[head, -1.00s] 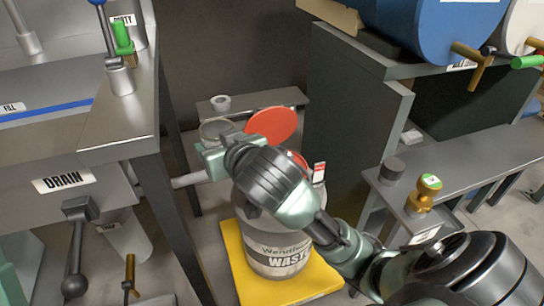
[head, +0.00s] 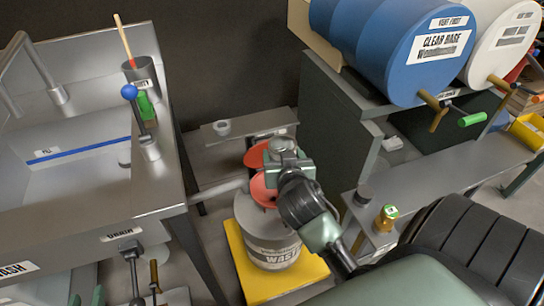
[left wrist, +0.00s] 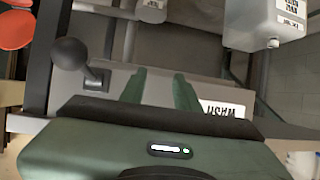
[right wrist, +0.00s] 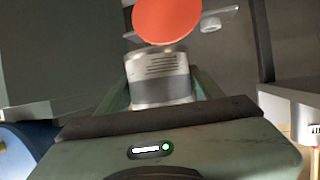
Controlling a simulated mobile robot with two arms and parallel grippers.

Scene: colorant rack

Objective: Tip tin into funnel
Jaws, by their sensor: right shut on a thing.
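A grey metal tin (head: 282,146) is held in my right gripper (head: 288,165), roughly upright, above the red funnel (head: 263,190). The right wrist view shows the tin (right wrist: 160,78) between the two fingers, its label facing the camera. The funnel sits on top of the grey waste drum (head: 268,238); the tin and gripper partly hide it. A raised red lid (head: 257,152) stands behind; its disc (right wrist: 167,20) also shows beyond the tin. My left gripper (left wrist: 160,90) is empty, its fingers apart, near the drain front at the lower left.
The drum stands on a yellow base (head: 250,285) between the sink bench (head: 170,185) and the dark cabinet (head: 335,110). A low shelf (head: 240,126) stands behind the drum.

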